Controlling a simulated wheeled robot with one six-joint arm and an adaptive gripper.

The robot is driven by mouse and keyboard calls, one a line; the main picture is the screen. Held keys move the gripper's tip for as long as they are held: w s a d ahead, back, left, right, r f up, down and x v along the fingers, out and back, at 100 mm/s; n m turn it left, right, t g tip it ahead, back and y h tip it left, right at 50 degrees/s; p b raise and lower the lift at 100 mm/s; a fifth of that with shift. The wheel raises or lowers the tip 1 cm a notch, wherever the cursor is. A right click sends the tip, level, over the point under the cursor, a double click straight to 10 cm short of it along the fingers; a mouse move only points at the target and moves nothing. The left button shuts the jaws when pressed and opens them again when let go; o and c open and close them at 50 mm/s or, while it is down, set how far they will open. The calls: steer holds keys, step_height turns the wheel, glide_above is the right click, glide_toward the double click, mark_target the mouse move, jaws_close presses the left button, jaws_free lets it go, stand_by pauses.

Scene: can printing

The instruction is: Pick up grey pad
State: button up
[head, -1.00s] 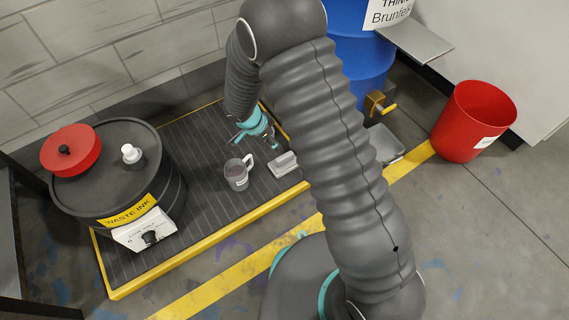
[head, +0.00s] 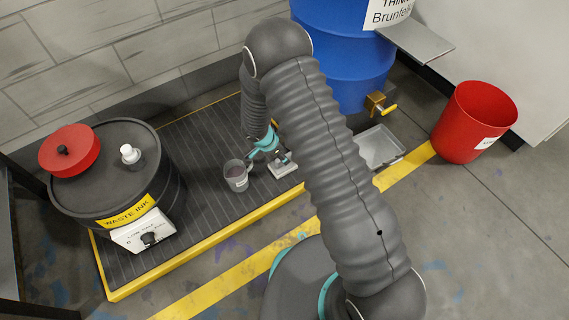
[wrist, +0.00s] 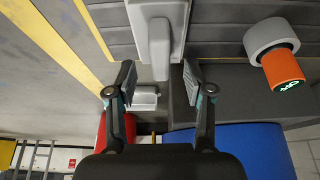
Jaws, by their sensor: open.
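Nothing is held; I cannot tell the exact height above the pad.
A black waste ink drum (head: 115,185) stands at left. A blue barrel (head: 350,65) with a tap stands behind, a shallow tray (head: 378,148) below it. A red bin (head: 474,122) is at right. An orange cylinder with a grey ring (wrist: 275,52) is at right in the wrist view.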

steer(key=shift+x, duration=1.7)
steer(key=shift+d, duration=0.1)
jaws_close()
steer(key=shift+w+r, duration=0.1)
steer(key=shift+r, duration=0.1)
steer(key=shift+r, duration=0.3)
steer(key=r, duration=0.3)
steer(key=shift+d+r, duration=0.2)
steer(key=shift+r, duration=0.15)
steer(key=s+d+r+b, duration=0.2)
steer(key=s+d+r, duration=0.4)
steer(key=d, duration=0.3)
steer(key=shift+d+r, duration=0.25)
steer(key=shift+d, duration=0.05)
